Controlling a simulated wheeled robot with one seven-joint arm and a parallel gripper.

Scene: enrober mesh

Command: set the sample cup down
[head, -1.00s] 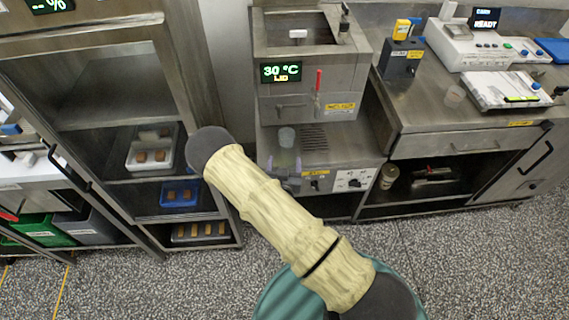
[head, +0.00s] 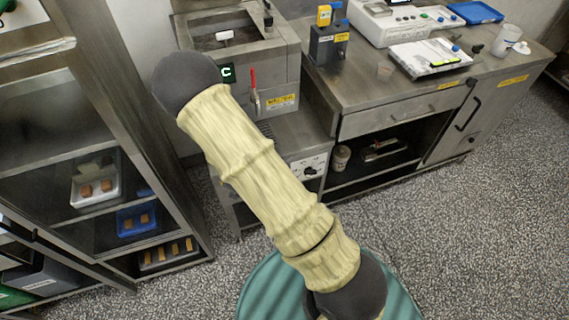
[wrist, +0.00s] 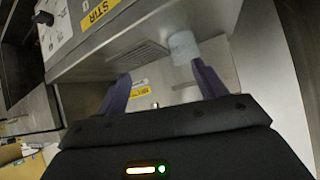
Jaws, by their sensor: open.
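A pale, translucent cup (wrist: 183,47) stands on the steel ledge of the machine in the wrist view, beside a slotted drain patch. My gripper (wrist: 162,82) is open, with its two purple fingers apart. The cup is just past the fingertips, close to the right finger; I cannot tell if they touch. In the head view my arm hides both the gripper and this cup. Another small clear cup (head: 385,70) stands on the counter at the right.
The machine (head: 285,80) has a red-handled lever and an open top. The right counter (head: 350,95) holds a yellow-and-blue item on a block, a white tray and a console. A rack (head: 150,130) with trays of brown pieces stands at the left.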

